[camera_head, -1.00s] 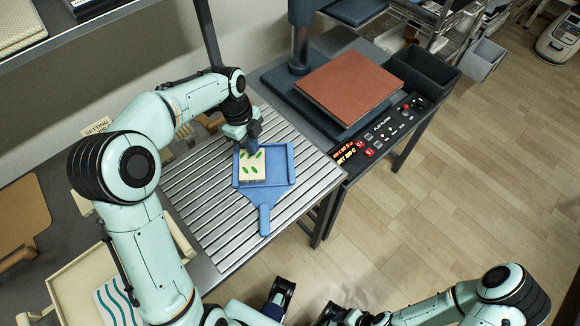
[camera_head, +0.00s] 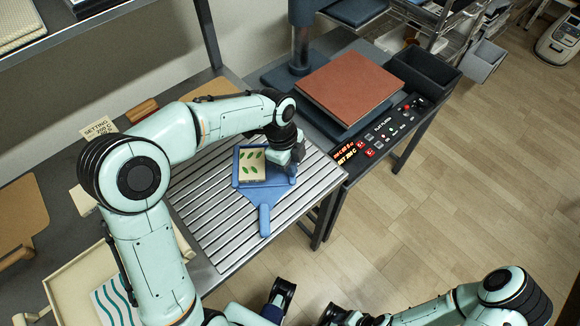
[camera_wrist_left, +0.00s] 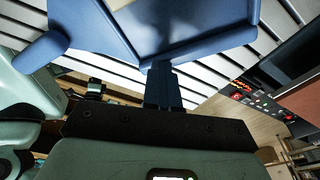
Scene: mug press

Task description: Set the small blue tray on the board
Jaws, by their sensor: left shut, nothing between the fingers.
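The small blue tray (camera_head: 265,192), with a short handle toward the bottom of the picture, lies on the slatted metal top. A cream tile with green leaf marks (camera_head: 252,164) sits in it. My left gripper (camera_head: 293,172) is at the tray's right edge. In the left wrist view its fingers (camera_wrist_left: 160,72) are shut and empty, with tips close to the rim of the tray (camera_wrist_left: 90,22); contact is unclear. A red-brown square board (camera_head: 350,85) lies on the press base to the right. My right arm shows at the lower right; its finger state is unclear.
The slatted top (camera_head: 215,215) is bare around the tray. A control panel (camera_head: 385,132) and a dark bin (camera_head: 422,72) stand beside the press. Its column (camera_head: 300,40) rises behind the red-brown board. A cream tray (camera_head: 85,285) is at the lower left.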

